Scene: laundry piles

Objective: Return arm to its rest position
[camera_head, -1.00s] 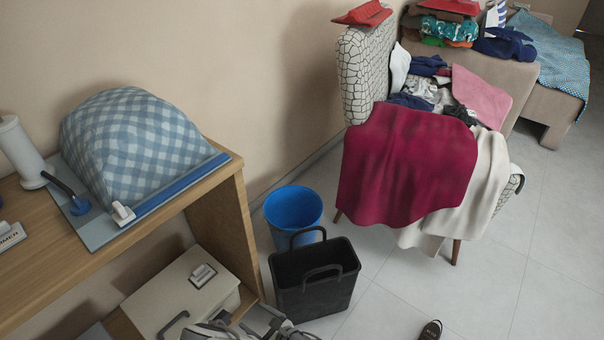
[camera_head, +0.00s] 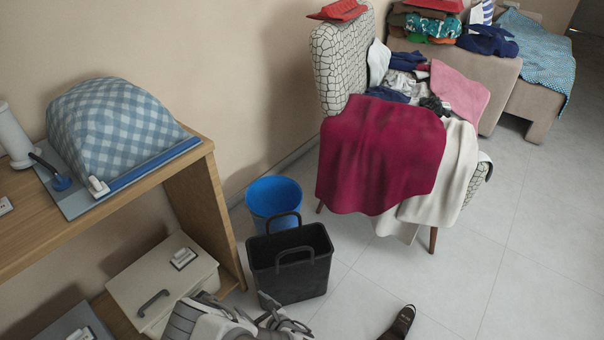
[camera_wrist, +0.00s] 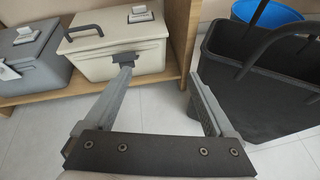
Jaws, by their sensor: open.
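My gripper (camera_wrist: 160,85) shows in the wrist view with its two fingers spread wide apart and nothing between them. Floor tiles and the lower edge of the shelf show past the fingers. In the head view my gripper (camera_head: 272,318) is at the bottom edge, low in front of the black basket (camera_head: 290,283) and to the right of the cream box (camera_head: 150,290). In the wrist view the cream box (camera_wrist: 95,62) is beyond the left finger, and the black basket (camera_wrist: 250,95) is close to the right finger; I cannot tell whether they touch.
A blue bin (camera_head: 272,197) stands behind the basket. A patterned chair (camera_head: 335,65) piled with clothes is beyond, draped with a magenta cloth (camera_head: 380,150). A wooden shelf (camera_head: 205,200) stands left. A dark shoe (camera_head: 400,322) lies on the floor. Floor at right is clear (camera_head: 520,250).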

